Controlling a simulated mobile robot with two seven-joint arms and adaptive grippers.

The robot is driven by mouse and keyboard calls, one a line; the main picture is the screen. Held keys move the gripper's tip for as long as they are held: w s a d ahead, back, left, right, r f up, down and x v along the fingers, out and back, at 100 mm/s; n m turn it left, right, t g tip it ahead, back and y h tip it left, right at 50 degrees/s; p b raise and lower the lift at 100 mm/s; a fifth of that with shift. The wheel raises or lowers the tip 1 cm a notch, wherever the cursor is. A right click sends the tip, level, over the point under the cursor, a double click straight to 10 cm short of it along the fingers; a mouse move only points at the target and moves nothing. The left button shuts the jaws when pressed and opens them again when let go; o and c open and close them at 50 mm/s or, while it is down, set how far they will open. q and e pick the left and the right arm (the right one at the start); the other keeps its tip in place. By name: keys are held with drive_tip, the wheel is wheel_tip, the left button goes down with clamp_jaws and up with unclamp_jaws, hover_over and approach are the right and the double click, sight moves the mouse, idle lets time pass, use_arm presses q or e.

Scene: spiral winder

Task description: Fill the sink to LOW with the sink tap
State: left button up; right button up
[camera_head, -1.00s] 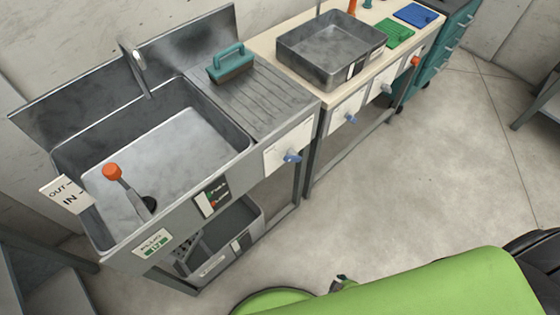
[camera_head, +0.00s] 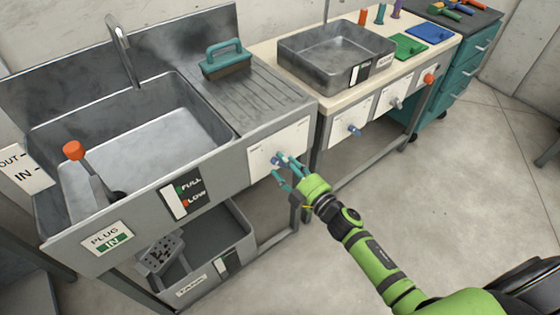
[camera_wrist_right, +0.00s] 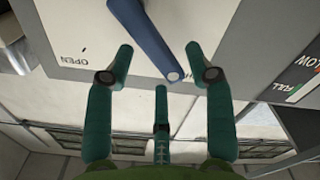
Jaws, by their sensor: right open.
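The grey metal sink (camera_head: 62,222) is at the left in the head view, with its spout (camera_head: 122,50) above the basin; I see no water in it. The gauge (camera_head: 183,194) on its front is marked FULL and LOW. The blue tap handle (camera_head: 279,158) sits on a white panel (camera_head: 262,165) right of the gauge. My right gripper (camera_head: 283,169) is open just in front of this handle. In the right wrist view the handle (camera_wrist_right: 150,38) lies between the fingers' ends (camera_wrist_right: 159,62), with gaps on both sides. My left gripper is out of view.
A brush (camera_head: 226,60) lies on the drainboard. A second counter holds a metal tray (camera_head: 300,65) and has more handles (camera_head: 355,130). The floor at right is open.

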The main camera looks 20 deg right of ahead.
drive_tip(key=shift+x, duration=1.2)
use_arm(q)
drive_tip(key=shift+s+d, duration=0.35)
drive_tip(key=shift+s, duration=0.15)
use_arm(e)
clamp_jaws()
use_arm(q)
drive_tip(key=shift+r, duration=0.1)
